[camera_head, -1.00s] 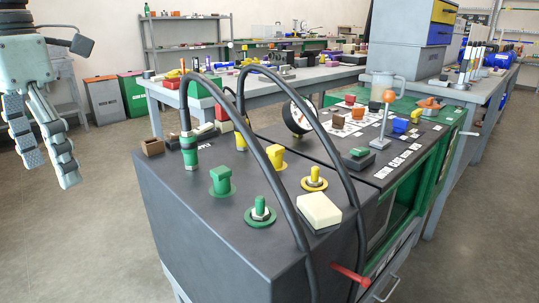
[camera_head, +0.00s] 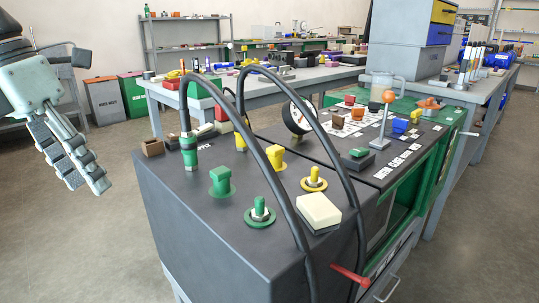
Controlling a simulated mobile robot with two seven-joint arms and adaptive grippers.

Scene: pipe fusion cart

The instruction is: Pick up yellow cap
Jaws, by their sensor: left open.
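The yellow cap (camera_head: 275,155) sits upright on the dark top of the cart (camera_head: 185,214), behind the front green fittings. A yellow fitting with a bare post (camera_head: 314,180) stands to its right. My left gripper (camera_head: 88,187) is open and empty at the left, over the floor beside the cart, well away from the yellow cap. My right gripper is out of view.
Two black hoses (camera_head: 311,133) arch over the cart top, close to the yellow cap. A cream block (camera_head: 319,212) lies at the front right. A round gauge (camera_head: 298,117) stands behind. A small brown box (camera_head: 152,148) sits at the left edge.

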